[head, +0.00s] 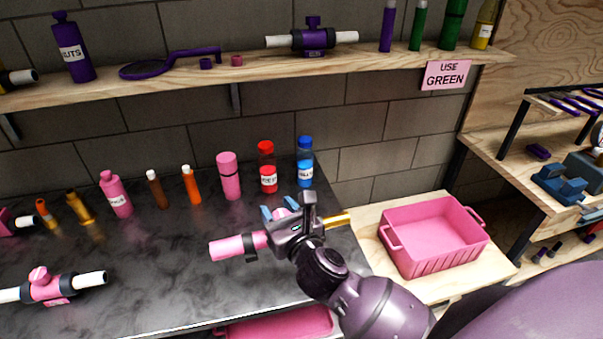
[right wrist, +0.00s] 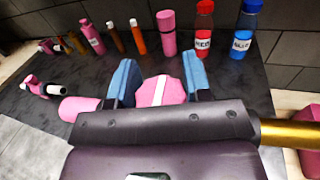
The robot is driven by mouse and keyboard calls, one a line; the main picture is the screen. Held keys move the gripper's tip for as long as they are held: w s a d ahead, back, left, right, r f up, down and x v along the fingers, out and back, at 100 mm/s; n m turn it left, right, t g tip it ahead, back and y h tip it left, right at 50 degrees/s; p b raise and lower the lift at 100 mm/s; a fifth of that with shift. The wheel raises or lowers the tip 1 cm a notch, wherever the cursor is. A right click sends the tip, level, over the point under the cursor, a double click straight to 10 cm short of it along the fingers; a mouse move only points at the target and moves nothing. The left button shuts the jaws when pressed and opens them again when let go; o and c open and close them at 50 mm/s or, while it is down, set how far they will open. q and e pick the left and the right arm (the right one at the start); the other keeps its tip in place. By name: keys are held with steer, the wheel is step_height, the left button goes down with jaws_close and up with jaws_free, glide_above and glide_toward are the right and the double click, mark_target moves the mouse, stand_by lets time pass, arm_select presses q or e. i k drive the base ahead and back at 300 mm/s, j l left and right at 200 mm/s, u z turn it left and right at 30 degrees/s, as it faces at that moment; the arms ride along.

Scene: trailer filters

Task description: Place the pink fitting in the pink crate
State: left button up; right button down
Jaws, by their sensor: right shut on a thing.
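My right gripper (head: 284,213) is shut on a pink fitting, over the right part of the dark counter. The fitting's pink pipe end (head: 238,246) sticks out to the left and its gold pipe end (head: 336,220) to the right. In the right wrist view its pink body (right wrist: 162,91) sits between the blue fingers of my gripper (right wrist: 158,80). The gripper hides much of it. The pink crate (head: 437,262) stands on a wooden surface to the right, apart from the gripper, and looks empty. My left gripper is not in view.
Another pink fitting (head: 50,288) with white ends lies at the counter's left. Bottles and tubes, including a red bottle (head: 267,168) and blue bottle (head: 305,165), line the counter's back. A wooden shelf (head: 250,69) runs above. A pink "USE GREEN" sign (head: 446,75) hangs there.

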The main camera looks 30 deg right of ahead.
mark_target(425, 237)
steer(key=l+z, duration=0.2)
steer(key=l, duration=0.55)
steer(key=l+z, duration=0.2)
steer(key=l, duration=0.5)
steer(key=i+l+z, duration=0.2)
steer(key=l, duration=0.55)
steer(key=k, duration=0.1)
